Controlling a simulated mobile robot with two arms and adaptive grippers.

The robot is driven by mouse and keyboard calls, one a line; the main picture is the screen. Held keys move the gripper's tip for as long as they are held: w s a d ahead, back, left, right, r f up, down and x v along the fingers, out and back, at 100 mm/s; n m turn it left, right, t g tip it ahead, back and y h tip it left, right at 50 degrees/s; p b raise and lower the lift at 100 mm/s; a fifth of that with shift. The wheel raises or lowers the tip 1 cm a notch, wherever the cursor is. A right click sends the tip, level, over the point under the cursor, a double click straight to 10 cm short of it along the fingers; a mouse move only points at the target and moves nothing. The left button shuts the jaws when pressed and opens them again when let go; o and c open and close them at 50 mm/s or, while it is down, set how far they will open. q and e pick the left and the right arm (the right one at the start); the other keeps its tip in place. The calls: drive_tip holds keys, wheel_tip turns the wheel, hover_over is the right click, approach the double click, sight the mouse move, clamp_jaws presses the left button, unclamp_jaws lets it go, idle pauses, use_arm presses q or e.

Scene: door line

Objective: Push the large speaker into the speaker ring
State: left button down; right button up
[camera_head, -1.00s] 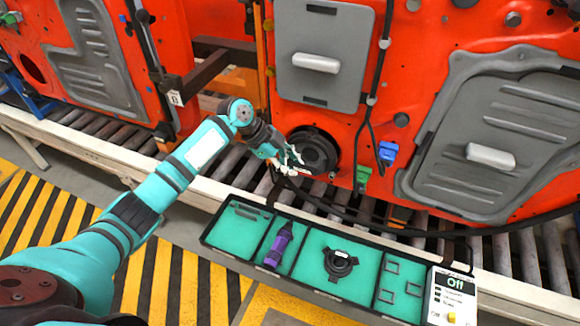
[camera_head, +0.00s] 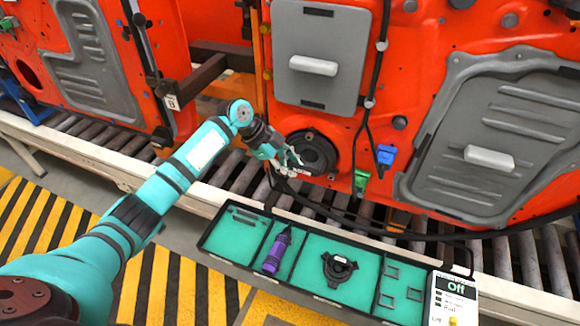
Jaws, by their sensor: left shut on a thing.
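The large speaker (camera_head: 314,150) is a round black disc at the lower left of the red door panel (camera_head: 400,125). It sits at the round opening there, and the speaker ring is hidden behind it. I cannot tell how deep the speaker sits. My left gripper (camera_head: 287,163) is at the speaker's lower left edge, its pale fingers shut on the rim. My right gripper is not in the head view.
A tray (camera_head: 310,287) with green compartments is below the door, holding a black three-lobed part (camera_head: 339,268), a purple tool (camera_head: 276,250) and small frames. A box reading "Off" (camera_head: 452,297) stands at its right. Cables hang with blue (camera_head: 385,154) and green (camera_head: 361,179) connectors.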

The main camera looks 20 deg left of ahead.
use_arm(q)
drive_tip(key=shift+r, duration=0.1)
drive_tip(key=c, duration=0.8)
unclamp_jaws()
drive_tip(key=shift+s, duration=0.1)
drive_tip(key=v, duration=2.3)
drive_tip(key=shift+r, duration=0.1)
